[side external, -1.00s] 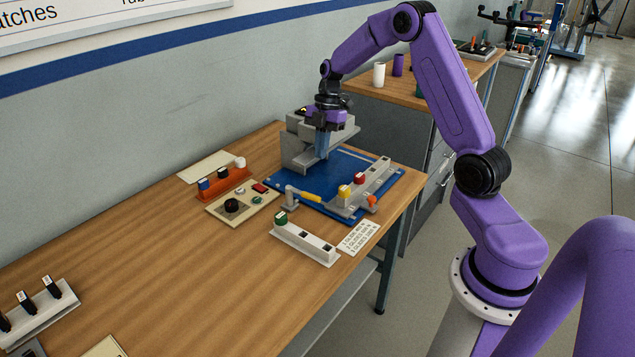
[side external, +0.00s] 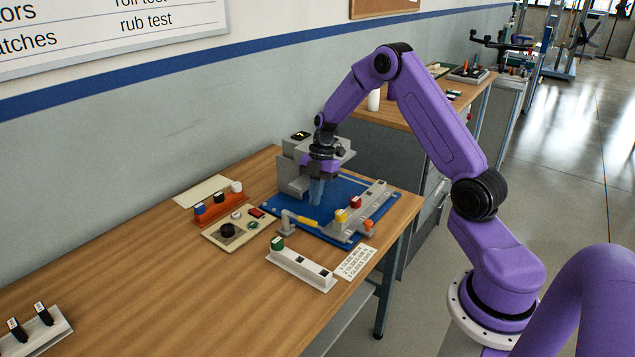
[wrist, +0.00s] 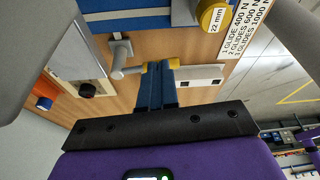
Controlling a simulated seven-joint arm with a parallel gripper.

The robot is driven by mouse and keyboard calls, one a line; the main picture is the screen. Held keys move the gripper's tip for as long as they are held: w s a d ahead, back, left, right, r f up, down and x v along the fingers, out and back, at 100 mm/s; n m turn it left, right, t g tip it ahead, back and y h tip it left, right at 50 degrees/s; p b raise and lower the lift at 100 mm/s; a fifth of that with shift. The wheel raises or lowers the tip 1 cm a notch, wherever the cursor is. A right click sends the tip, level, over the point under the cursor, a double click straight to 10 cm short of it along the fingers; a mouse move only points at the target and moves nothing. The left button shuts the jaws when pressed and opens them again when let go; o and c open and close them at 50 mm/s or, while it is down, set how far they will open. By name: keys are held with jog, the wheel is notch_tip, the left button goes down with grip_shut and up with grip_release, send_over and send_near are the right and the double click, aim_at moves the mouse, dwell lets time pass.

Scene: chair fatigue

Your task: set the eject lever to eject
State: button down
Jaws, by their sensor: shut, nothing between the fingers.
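A lever with a grey post and a yellow grip (side external: 308,223), apparently the eject lever, stands at the near left edge of the blue base plate (side external: 349,184). In the wrist view, its grey arm (wrist: 130,71) runs right from the post to the yellow grip, which is partly hidden behind my fingertips. My gripper (side external: 316,203) is shut and empty, pointing down above the plate, just behind the lever in the side view. In the wrist view my gripper (wrist: 161,66) overlaps the yellow grip; I cannot tell whether they touch. The lever's position markings are not readable.
A grey rail with yellow (side external: 341,215) and red (side external: 355,202) pieces stands right of the lever. A control box (side external: 240,226) and an orange rack (side external: 220,209) stand left.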

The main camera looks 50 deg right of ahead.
aim_at(308, 224)
jog(key=shift+x, duration=1.7)
jog(key=shift+s+a, duration=0.1)
jog(key=shift+s+a+m+t, duration=0.15)
jog(key=shift+a+m, duration=0.25)
jog(key=shift+m, duration=0.2)
jog(key=shift+s+a+m+t, duration=0.2)
jog(key=shift+a+m, duration=0.15)
jog(key=shift+m, duration=0.25)
jog(key=a+m+t, duration=0.1)
jog(key=a+m, duration=0.1)
jog(key=m, duration=0.1)
jog(key=shift+s+a, duration=0.2)
jog(key=a+m, duration=0.1)
jog(key=m, duration=0.1)
jog(key=shift+a+f+m+t+h, duration=0.1)
jog(key=shift+a+m+t+h, duration=0.15)
jog(key=shift+a+m+h, duration=0.1)
jog(key=shift+w+a, duration=0.15)
jog(key=shift+a, duration=0.4)
jog(key=shift+w, duration=0.1)
jog(key=v, duration=1)
jog(key=shift+d, duration=0.3)
